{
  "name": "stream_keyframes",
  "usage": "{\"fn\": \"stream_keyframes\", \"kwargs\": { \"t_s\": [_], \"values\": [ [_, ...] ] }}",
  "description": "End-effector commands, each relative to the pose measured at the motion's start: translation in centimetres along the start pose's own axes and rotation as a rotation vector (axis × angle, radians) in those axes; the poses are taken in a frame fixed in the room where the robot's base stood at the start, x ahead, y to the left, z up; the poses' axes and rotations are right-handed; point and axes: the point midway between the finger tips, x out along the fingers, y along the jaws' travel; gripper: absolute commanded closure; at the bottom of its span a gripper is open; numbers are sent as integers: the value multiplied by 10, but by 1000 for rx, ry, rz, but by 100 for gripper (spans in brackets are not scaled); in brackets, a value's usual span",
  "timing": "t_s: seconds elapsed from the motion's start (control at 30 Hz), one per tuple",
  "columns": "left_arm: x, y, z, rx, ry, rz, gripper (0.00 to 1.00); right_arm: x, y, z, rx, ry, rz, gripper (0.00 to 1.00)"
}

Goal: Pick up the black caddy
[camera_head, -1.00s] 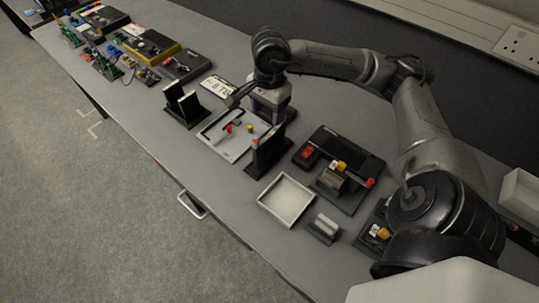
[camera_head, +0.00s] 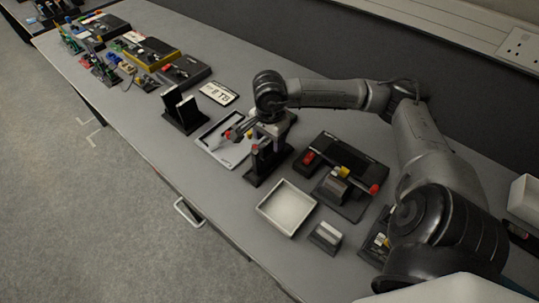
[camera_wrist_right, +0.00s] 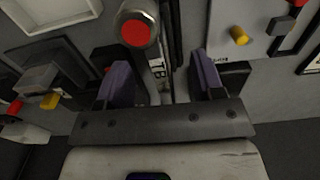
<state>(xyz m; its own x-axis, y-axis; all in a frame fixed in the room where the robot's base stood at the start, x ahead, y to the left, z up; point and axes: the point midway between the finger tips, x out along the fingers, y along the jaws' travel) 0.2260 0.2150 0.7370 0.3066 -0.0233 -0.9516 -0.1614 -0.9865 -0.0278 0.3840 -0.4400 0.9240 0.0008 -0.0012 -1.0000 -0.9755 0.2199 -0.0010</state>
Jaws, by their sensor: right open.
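A black caddy (camera_head: 262,166), an upright black holder on a flat base, stands near the middle of the bench. It carries a red-tipped item. My right gripper (camera_head: 272,142) is over it and partly hides it. In the right wrist view the right gripper (camera_wrist_right: 162,82) is open, its two purple-grey fingers spread apart. The caddy's dark upright part (camera_wrist_right: 174,45), with a white lettered strip, lies between and beyond the fingers, beside a red-ended cylinder (camera_wrist_right: 137,30). I cannot tell whether the fingers touch it. My left gripper is not in view.
A similar black stand (camera_head: 184,113) and a grey tray (camera_head: 212,146) are to the left. A white open tray (camera_head: 287,208), a small block (camera_head: 325,237) and a black board (camera_head: 362,158) are to the right. The bench's front edge is close.

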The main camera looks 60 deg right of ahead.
Motion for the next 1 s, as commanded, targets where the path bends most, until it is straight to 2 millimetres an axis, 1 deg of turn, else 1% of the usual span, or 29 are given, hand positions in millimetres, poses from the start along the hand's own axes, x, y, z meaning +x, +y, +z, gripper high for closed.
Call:
{"fn": "stream_keyframes", "kwargs": {
  "t_s": [0.03, 0.23, 0.33, 0.5, 0.57, 1.0],
  "values": [
    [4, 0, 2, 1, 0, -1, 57, 10, 0, 2, -1, -3, 4, 38],
    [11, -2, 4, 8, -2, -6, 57, 35, 0, 4, 1, 0, 3, 38],
    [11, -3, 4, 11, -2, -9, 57, 39, 0, 3, 1, 0, 1, 38],
    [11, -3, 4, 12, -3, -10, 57, 38, 0, 3, 0, 0, 1, 38],
    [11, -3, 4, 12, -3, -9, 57, 38, 0, 3, 0, 0, 1, 43],
    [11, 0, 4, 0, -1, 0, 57, 38, 0, 4, 0, 0, 1, 85]
  ]
}}
